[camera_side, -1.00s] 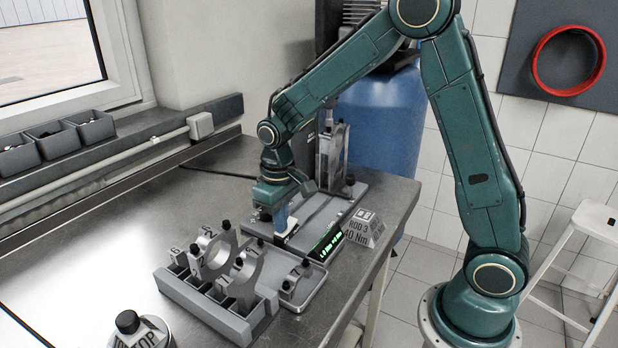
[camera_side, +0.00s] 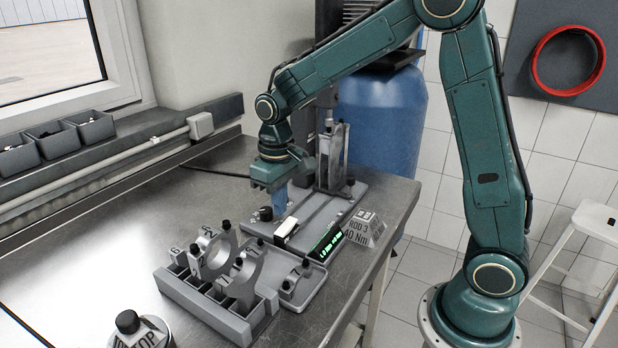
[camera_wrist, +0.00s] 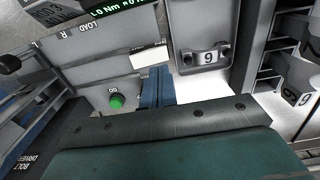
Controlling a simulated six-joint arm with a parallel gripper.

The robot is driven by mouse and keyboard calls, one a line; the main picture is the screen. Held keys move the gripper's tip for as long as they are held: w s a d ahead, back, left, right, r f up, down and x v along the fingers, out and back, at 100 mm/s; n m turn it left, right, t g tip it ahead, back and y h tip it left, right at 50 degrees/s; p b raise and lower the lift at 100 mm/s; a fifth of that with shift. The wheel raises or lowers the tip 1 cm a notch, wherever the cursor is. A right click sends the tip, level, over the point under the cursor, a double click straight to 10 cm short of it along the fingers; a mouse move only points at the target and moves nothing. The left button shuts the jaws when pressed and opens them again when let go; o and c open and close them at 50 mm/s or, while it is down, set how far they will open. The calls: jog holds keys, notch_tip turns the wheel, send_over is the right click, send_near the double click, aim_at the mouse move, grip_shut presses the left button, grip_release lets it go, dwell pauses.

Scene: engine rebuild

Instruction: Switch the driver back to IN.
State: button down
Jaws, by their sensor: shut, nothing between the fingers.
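The driver station is a grey base plate (camera_side: 318,208) on the bench, with an upright column (camera_side: 331,155) at its back. A white block, seemingly the switch (camera_side: 287,227), sits at the plate's front edge; it also shows in the wrist view (camera_wrist: 149,57). I cannot read IN or OUT on it. My gripper (camera_side: 279,208) is shut and empty, its blue fingers pointing down above the plate, just behind the white block. In the wrist view the fingers (camera_wrist: 157,86) lie between the white block and a green GO button (camera_wrist: 117,101).
A lit green display (camera_side: 326,243) and a ROD 3 40 Nm sign (camera_side: 364,229) stand at the plate's right.

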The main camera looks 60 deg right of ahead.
aim_at(284, 232)
notch_tip(284, 232, up, 2)
jog(key=shift+r, duration=0.25)
dwell(0.5)
jog(key=s+r+t, duration=0.2)
jog(key=s+r, duration=0.2)
jog(key=s, duration=0.7)
jog(key=s+r+t, duration=0.3)
jog(key=s+r, duration=0.2)
jog(key=s, duration=0.6)
jog(key=shift+r+t, duration=0.3)
